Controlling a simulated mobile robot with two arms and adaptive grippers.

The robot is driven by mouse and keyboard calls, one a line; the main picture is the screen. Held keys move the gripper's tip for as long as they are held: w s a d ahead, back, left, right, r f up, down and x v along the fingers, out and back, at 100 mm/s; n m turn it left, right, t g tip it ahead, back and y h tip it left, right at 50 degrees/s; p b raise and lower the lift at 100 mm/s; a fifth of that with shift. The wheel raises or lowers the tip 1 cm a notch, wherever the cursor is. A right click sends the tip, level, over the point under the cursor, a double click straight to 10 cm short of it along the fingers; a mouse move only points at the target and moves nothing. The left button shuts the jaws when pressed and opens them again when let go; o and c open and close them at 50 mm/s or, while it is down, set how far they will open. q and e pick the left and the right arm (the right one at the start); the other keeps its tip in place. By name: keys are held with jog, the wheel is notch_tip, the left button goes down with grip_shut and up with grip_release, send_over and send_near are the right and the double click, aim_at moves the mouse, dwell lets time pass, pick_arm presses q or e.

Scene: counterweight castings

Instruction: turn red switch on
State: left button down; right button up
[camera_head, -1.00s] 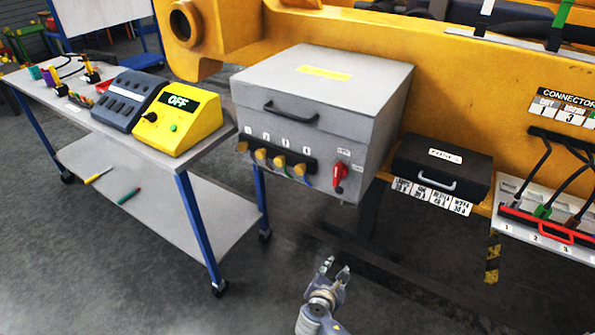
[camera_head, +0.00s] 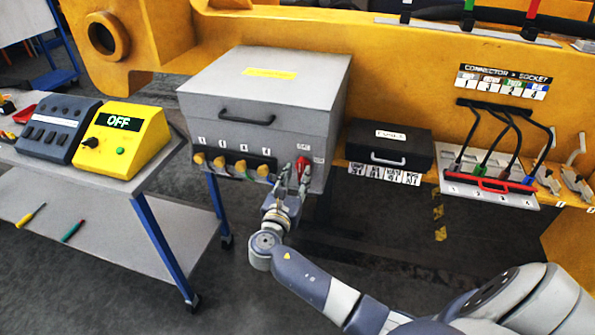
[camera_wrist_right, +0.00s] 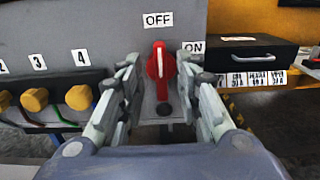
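The red switch (camera_head: 303,165) is on the lower right of the grey box's front face. In the right wrist view the red switch (camera_wrist_right: 160,64) has its white-marked handle upright, below the OFF label (camera_wrist_right: 158,19); the ON label (camera_wrist_right: 194,47) is to its upper right. My right gripper (camera_head: 291,180) is in front of the switch, and its fingers partly cover it in the head view. In the right wrist view the right gripper (camera_wrist_right: 164,85) is open, with one finger on each side of the switch; I cannot tell whether they touch it. My left gripper is not in view.
The grey box (camera_head: 205,97) has several yellow plugs (camera_head: 240,165) left of the switch. A black case (camera_head: 372,151) stands to the right. A yellow control box (camera_head: 125,160) reading OFF sits on the left cart.

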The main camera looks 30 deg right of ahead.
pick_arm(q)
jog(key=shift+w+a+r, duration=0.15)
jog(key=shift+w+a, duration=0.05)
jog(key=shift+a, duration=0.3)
pick_arm(e)
jog(key=shift+x, duration=0.95)
grip_shut()
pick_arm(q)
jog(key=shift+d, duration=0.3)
